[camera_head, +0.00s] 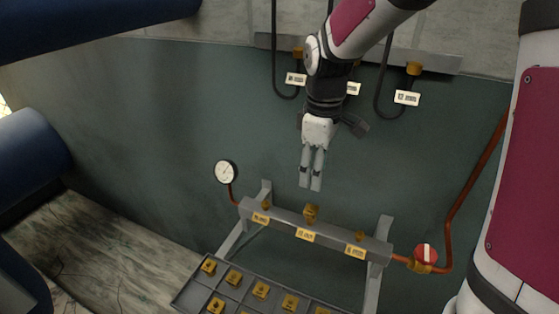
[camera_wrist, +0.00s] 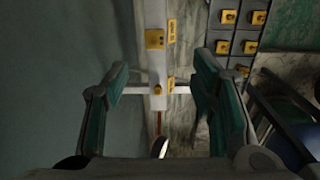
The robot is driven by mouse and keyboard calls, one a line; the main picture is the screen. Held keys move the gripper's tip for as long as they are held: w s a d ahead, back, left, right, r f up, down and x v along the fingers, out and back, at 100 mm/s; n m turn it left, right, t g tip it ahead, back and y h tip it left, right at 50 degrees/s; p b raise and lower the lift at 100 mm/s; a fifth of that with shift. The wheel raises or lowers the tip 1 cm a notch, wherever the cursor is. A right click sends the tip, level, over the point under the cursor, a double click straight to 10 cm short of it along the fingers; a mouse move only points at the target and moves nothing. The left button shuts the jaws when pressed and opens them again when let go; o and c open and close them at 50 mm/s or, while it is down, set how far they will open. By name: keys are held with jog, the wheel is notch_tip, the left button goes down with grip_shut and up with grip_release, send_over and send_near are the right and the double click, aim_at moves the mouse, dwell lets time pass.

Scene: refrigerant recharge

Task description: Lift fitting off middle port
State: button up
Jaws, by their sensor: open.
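A brass fitting (camera_head: 311,213) sits on the middle port of a grey manifold bar (camera_head: 286,219). It is larger than the small brass ports on either side of it. In the wrist view the fitting (camera_wrist: 155,40) shows on the pale bar, towards the top of the picture. My gripper (camera_head: 310,187) is above the bar, pointing down, just above the fitting in the head view and apart from it. In the wrist view my gripper (camera_wrist: 160,75) has its two fingers spread wide, with nothing held between them.
A small left port (camera_head: 266,205) and right port (camera_head: 360,236) flank the fitting. A gauge (camera_head: 227,172) stands at the bar's left end, a red valve (camera_head: 426,254) at its right. A compartment tray (camera_head: 180,299) with brass pieces lies in front. Hoses (camera_head: 378,92) hang behind.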

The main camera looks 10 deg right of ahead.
aim_at(312, 205)
jog(key=f, duration=0.6)
jog(key=w+f, duration=0.1)
jog(key=f, duration=0.2)
jog(key=shift+d+f+p, duration=0.2)
jog(key=shift+f+p, duration=0.4)
jog(key=shift+f, duration=2.15)
grip_shut()
